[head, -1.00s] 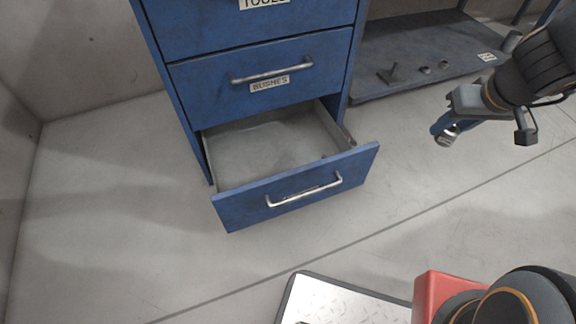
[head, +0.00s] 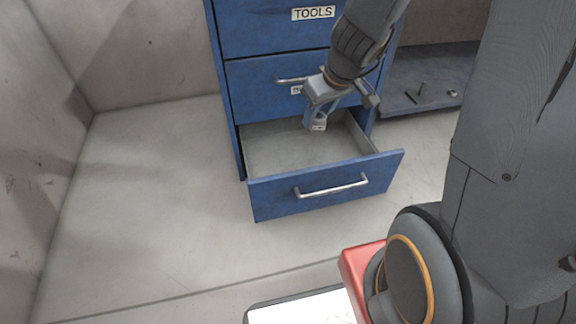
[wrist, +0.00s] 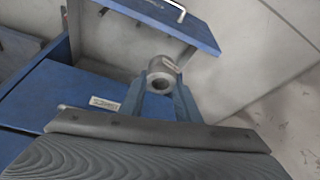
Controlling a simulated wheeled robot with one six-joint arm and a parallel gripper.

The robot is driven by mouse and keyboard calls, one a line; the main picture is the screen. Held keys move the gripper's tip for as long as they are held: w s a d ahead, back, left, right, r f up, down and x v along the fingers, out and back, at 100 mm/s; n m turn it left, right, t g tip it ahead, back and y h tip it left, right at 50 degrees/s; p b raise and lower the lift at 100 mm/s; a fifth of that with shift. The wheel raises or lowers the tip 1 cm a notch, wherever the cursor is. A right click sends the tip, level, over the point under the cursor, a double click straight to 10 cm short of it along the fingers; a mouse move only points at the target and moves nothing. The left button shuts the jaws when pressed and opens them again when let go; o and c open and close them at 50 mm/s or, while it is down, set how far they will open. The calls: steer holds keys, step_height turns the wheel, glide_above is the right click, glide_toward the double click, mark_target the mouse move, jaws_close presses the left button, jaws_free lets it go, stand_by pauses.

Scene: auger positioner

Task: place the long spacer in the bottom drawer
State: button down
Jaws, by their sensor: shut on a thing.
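My gripper (head: 317,122) is above the back part of the open bottom drawer (head: 325,200). It is shut on a grey metal cylinder with a round bore, the long spacer (wrist: 161,76), held between the two blue fingers. The spacer also shows small and partly covered at the fingertips in the head view (head: 319,127). The bottom drawer is pulled out, with a blue front and a grey inside; the part of its floor in view looks empty. In the wrist view the drawer front (wrist: 172,22) lies beyond the spacer.
The closed drawer above (head: 250,85) has a bar handle and a label partly hidden by my gripper. A drawer labelled TOOLS (head: 270,25) is higher up. A dark shelf (head: 420,95) with small parts stands right of the cabinet. Floor left of it is clear.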

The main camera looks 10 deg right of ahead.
steer(key=w+d+f+n+b, duration=0.1)
steer(key=w+d+f+b, duration=0.1)
steer(key=w+d+f, duration=0.35)
steer(key=w+d+f+b, duration=0.3)
steer(key=w+f, duration=0.5)
steer(key=n+y+b, duration=0.1)
steer(key=n+b, duration=0.1)
steer(key=b, duration=0.3)
glide_above(339, 159)
steer(key=s+d, duration=0.1)
step_height(339, 159, down, 18)
step_height(339, 159, down, 10)
steer(key=b, duration=0.4)
steer(key=shift+f+b, duration=0.1)
steer(key=shift+b, duration=0.25)
steer(key=shift+f, duration=0.2)
steer(key=c, duration=1.3)
jaws_free()
steer(key=shift+s, duration=0.1)
steer(key=shift+c, duration=0.2)
steer(key=shift+r, duration=0.1)
